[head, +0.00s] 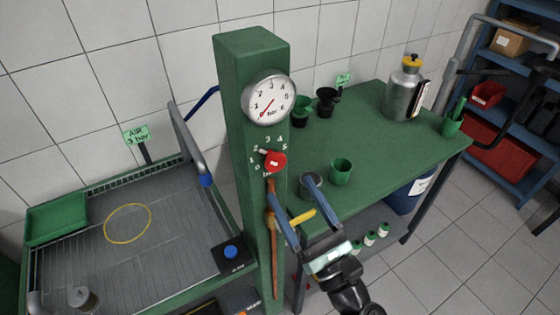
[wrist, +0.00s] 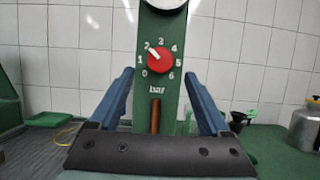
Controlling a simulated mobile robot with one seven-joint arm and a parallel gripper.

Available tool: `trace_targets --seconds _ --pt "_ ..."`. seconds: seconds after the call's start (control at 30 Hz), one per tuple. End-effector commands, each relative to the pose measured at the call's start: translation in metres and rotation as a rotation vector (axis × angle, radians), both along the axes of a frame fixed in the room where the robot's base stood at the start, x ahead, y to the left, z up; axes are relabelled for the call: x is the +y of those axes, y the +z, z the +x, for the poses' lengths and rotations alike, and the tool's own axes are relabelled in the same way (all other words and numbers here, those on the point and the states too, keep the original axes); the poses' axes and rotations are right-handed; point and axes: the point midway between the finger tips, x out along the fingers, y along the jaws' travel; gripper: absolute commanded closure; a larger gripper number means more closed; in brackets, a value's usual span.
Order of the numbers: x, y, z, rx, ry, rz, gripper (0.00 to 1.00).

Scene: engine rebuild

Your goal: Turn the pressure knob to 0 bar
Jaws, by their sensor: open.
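The red round pressure knob (head: 275,161) sits on the front of the green column (head: 250,58). In the wrist view the knob (wrist: 162,60) has a white pointer turned up and left, at about 2 on the 0 to 6 bar scale. The round gauge (head: 269,98) is above it, and its red needle points to the lower left. My gripper (head: 290,180) is open in front of the column, below and right of the knob in the head view. In the wrist view its blue fingers (wrist: 158,74) stand apart on either side, with the knob between and beyond them, untouched.
A copper pipe (head: 276,255) and a yellow-handled valve (head: 300,217) are below the knob, close to my gripper. A green bench (head: 385,150) on the right holds cups and a metal canister (head: 403,95). A wash tray (head: 165,250) is on the left.

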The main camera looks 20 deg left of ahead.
Motion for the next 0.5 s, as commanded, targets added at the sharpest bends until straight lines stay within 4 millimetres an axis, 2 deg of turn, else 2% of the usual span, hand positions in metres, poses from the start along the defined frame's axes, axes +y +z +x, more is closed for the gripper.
trace_targets --seconds 0.03,0.2,0.5 --pt "0.009 0.008 0.006 -0.001 0.004 -0.002 0.19" --pt "0.030 0.018 0.023 -0.002 0.002 -0.001 0.19" --pt "0.044 0.023 0.034 0.000 0.000 -0.001 0.19"
